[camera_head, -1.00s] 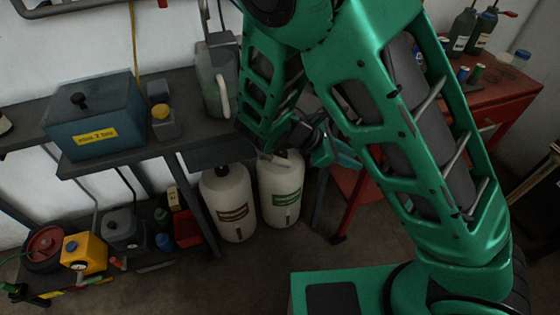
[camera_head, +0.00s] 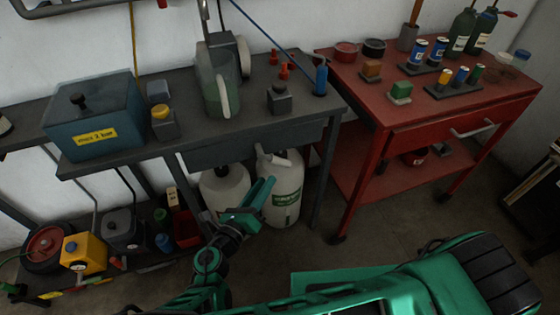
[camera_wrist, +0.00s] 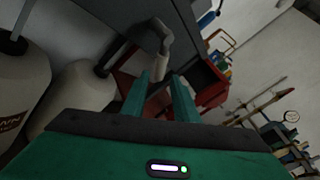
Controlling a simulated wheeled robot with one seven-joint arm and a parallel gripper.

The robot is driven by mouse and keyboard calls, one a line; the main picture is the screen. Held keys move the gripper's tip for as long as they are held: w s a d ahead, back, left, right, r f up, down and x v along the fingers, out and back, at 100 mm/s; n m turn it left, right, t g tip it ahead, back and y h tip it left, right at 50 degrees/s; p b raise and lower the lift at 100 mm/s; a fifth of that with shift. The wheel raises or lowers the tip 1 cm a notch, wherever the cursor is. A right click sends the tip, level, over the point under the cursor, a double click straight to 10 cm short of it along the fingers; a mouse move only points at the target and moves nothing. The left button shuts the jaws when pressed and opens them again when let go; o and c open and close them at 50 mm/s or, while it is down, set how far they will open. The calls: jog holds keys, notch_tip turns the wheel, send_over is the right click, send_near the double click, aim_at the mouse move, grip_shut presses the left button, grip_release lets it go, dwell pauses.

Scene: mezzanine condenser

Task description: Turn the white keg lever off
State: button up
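Two white kegs stand under the grey bench: the left one (camera_head: 222,186), partly behind my gripper, and the right one (camera_head: 287,192) with a green label. A pale lever (camera_head: 268,160) shows at the top of the right keg, just under the bench edge. In the wrist view the lever (camera_wrist: 162,58) has a grey, bent upper part and a pale end, beyond my fingertips and roughly in line with the gap between them. My gripper (camera_head: 264,188) is in front of the right keg, below the lever. In the wrist view my gripper (camera_wrist: 160,82) is open and empty; contact with the lever cannot be told.
The bench (camera_head: 190,135) overhangs the kegs closely. A red cart (camera_head: 400,120) stands to the right. A yellow container (camera_head: 84,253) and other items sit low at left. Open floor lies between kegs and cart.

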aim_at(279, 162)
jog(key=x, duration=1)
jog(key=shift+w+d, duration=0.1)
jog(key=shift+w, duration=0.05)
jog(key=shift+c, duration=0.7)
